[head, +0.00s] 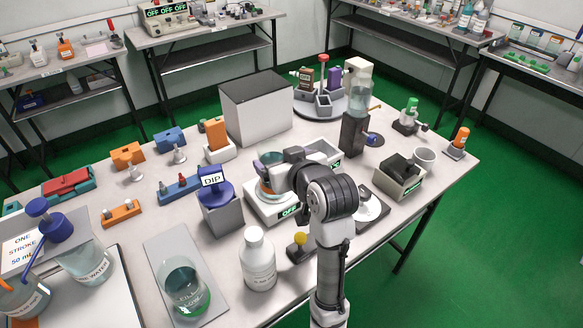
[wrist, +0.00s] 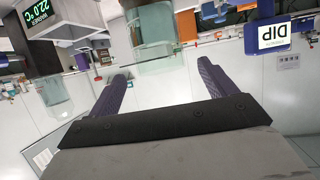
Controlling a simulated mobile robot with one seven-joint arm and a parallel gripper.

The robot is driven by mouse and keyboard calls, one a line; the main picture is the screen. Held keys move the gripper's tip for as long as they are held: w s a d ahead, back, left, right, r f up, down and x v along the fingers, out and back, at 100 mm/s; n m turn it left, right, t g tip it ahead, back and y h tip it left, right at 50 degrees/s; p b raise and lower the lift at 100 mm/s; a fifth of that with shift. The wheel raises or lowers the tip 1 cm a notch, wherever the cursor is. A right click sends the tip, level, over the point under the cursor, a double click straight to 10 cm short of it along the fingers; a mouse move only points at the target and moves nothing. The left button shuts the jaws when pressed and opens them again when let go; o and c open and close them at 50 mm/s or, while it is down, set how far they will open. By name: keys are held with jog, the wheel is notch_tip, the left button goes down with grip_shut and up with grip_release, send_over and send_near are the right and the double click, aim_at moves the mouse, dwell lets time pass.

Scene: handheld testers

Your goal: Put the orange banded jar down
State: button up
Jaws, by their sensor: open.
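The orange banded jar (head: 265,187) stands at the white scale with the OFF display (head: 289,211), in the middle of the table in the head view. It is a clear vessel with an orange band low down, partly hidden by my arm. My gripper (head: 283,172) is close beside it; the exact gap is hidden. In the wrist view my two purple fingers (wrist: 162,82) are apart with nothing clamped between them. A pale green glass vessel (wrist: 153,38) shows just beyond the fingertips; I cannot tell whether it is the jar.
A blue DIP holder (head: 215,190) stands left of the scale. A white bottle (head: 258,260) and a yellow-knobbed tool (head: 300,242) are in front. A large white box (head: 255,110) stands behind.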

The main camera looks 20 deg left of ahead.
jog(key=p+v, duration=0.4)
jog(key=p, duration=0.1)
jog(key=shift+s+d+r, duration=0.1)
jog(key=shift+d+r, duration=0.1)
jog(key=shift+r, duration=0.25)
jog(key=shift+p, duration=0.55)
jog(key=shift+s+d+p, duration=0.1)
jog(key=shift+d+p, duration=0.05)
jog(key=shift+p, duration=0.5)
jog(key=p, duration=0.2)
jog(key=s+p, duration=0.1)
jog(key=p, duration=0.1)
jog(key=shift+d+r, duration=0.15)
jog(key=shift+d, duration=0.2)
jog(key=shift+s+p, duration=0.1)
jog(key=shift+p, duration=0.35)
